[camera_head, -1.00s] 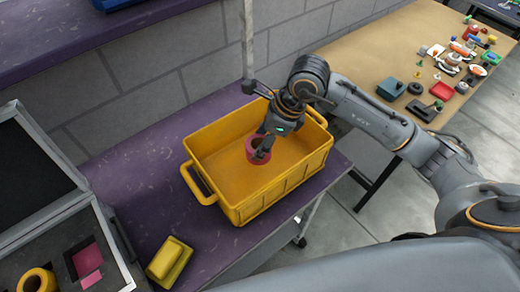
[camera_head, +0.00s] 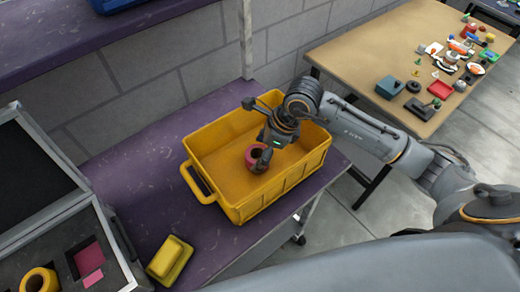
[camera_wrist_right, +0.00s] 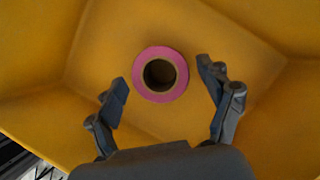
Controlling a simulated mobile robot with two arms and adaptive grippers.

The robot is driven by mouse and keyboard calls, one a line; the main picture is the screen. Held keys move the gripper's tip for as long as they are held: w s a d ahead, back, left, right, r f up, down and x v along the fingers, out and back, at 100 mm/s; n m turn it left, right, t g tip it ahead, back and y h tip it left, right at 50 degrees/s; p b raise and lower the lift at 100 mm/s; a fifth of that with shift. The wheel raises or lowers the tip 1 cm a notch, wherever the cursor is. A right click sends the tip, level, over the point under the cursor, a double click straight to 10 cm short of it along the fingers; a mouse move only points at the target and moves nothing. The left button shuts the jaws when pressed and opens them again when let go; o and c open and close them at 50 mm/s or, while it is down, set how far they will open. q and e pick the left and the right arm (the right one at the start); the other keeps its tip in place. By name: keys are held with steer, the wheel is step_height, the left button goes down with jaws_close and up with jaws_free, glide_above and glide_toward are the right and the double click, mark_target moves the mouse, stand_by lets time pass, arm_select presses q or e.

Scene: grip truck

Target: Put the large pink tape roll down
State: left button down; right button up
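The large pink tape roll (camera_head: 251,153) is inside the yellow crate (camera_head: 236,210), with its hole facing up. In the right wrist view the roll (camera_wrist_right: 142,84) shows as a pink ring with a brown core, against the crate's floor. My right gripper (camera_head: 259,158) reaches down into the crate at the roll. In the right wrist view its fingers (camera_wrist_right: 162,76) are spread on either side of the roll, with a gap showing at each side. One finger hides part of the roll in the head view. My left gripper is not in view.
The crate stands on a purple table (camera_head: 150,160) beside a grey block wall. A yellow block-like item (camera_head: 170,260) lies front left. An open case (camera_head: 110,260) with a yellow roll (camera_head: 38,281) is at far left. A wooden table (camera_head: 370,60) with several small items stands back right.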

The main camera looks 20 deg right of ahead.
steer(key=shift+r, duration=0.1)
steer(key=b+v, duration=0.1)
steer(key=v, duration=1.1)
steer(key=shift+b, duration=0.3)
steer(key=shift+s, duration=0.1)
